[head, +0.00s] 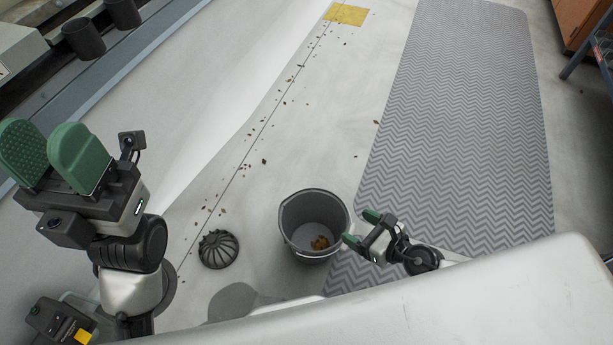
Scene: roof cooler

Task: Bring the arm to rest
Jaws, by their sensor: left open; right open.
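My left gripper (55,158) is at the left of the head view, raised, with its two green fingers apart and nothing between them. My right gripper (360,229) is low in the middle of the view, just right of a dark grey bucket (290,232). Its green fingertips are apart and I see nothing between them. Whether it touches the bucket's rim I cannot tell. The bucket stands upright, with a small pile of brown leaves (320,243) on its bottom.
A dark domed strainer (218,249) sits on the pale roof left of the bucket. Brown debris (249,134) lies scattered along a seam. A grey zigzag mat (458,120) covers the right, and a yellow square (346,14) lies at the top. Dark cylinders (84,39) stand upper left.

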